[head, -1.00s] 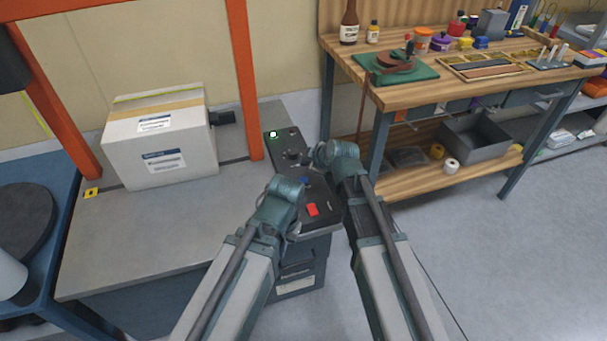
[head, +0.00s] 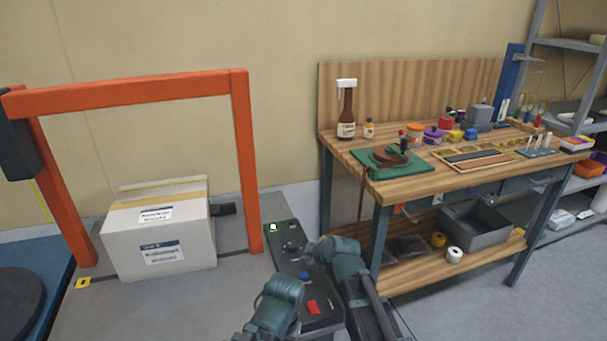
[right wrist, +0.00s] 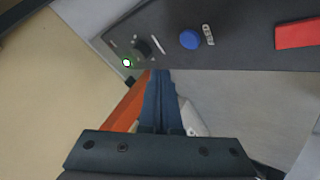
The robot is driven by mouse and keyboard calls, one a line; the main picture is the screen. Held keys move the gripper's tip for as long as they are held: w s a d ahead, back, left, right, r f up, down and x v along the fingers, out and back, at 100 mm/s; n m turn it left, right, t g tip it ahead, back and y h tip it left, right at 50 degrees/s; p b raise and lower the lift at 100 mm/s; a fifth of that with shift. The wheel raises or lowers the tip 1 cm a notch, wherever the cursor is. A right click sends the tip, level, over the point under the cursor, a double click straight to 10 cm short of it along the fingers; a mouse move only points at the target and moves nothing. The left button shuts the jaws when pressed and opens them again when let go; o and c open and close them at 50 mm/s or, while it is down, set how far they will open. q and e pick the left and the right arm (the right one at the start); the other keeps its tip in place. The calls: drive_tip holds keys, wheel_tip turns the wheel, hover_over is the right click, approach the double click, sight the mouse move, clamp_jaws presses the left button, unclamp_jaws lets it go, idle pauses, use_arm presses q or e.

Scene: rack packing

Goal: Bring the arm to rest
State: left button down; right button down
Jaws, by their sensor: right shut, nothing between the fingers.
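My right gripper (right wrist: 162,85) shows in the right wrist view with its dark blue fingers together and nothing between them. It hangs by the dark control panel (right wrist: 245,55), and whether it touches the panel cannot be told. In the head view my right arm rises at the bottom middle, over the right side of the control panel (head: 290,255). My left arm shows at the bottom, left of the right one. Its gripper cannot be made out.
The panel has a lit green button (head: 273,227), a blue button (right wrist: 190,39) and a red switch (head: 313,307). A white carton (head: 120,250) sits under an orange frame (head: 130,95) at left. A wooden workbench (head: 400,190) stands at right. Floor is clear at far right.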

drive_tip(key=s+d+f+m+g, duration=0.1)
drive_tip(key=s+d+m, duration=0.1)
drive_tip(key=s+d, duration=0.1)
drive_tip(key=s+d+f+m+g+h, duration=0.1)
drive_tip(key=s+d+f+m, duration=0.1)
drive_tip(key=s, duration=0.1)
drive_tip(key=s+d+f+m+g+h, duration=0.1)
drive_tip(key=s+d+m, duration=0.2)
drive_tip(key=shift+s+d+f, duration=0.3)
drive_tip(key=shift+s, duration=0.1)
drive_tip(key=s+d+f+m+g+h, duration=0.2)
drive_tip(key=s+d+m+g, duration=0.2)
drive_tip(key=s+d+m, duration=0.5)
drive_tip(key=s+a+n+g+h, duration=0.15)
drive_tip(key=s+a+n, duration=0.45)
drive_tip(key=a, duration=0.7)
wheel_tip(320, 180, up, 19)
drive_tip(key=p, duration=1.8)
drive_tip(key=shift+s+d+f+m, duration=0.15)
drive_tip(key=shift+s+f+m, duration=0.05)
drive_tip(key=shift+s+m, duration=0.2)
